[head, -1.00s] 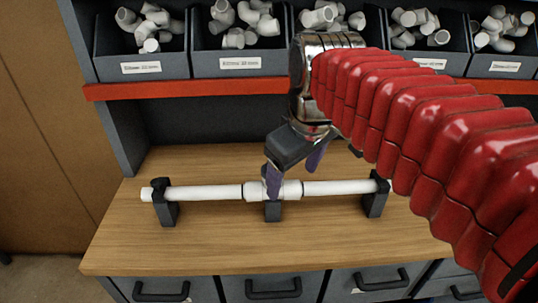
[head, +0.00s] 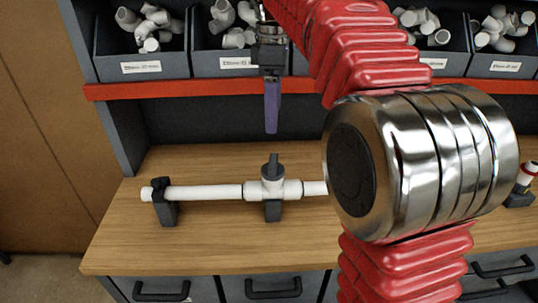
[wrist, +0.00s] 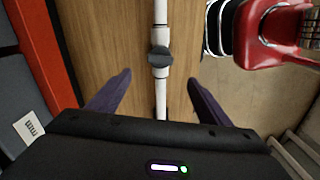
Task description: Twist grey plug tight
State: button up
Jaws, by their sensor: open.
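The grey plug (head: 273,166) stands upright on top of the white fitting (head: 272,190) in the middle of the white pipe (head: 207,192). From above, the plug (wrist: 159,57) appears as a dark rounded cap on the pipe line in the wrist view. My gripper (head: 272,120) hangs pointing down, above and apart from the plug. The right part of the pipe is hidden behind my arm in the head view.
A dark clamp (head: 165,202) holds the pipe's left end on the wooden bench (head: 200,240). Bins of white fittings (head: 140,66) stand on the shelf with a red edge (head: 150,89) behind. A red-banded white piece (head: 527,173) is at the far right.

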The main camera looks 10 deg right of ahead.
aim_at(272, 159)
jog(key=shift+f, duration=0.1)
dwell(0.3)
notch_tip(272, 159, down, 14)
jog(key=shift+r, duration=0.15)
dwell(0.6)
jog(key=shift+c, duration=0.6)
jog(key=shift+w, duration=0.1)
jog(key=c, duration=0.9)
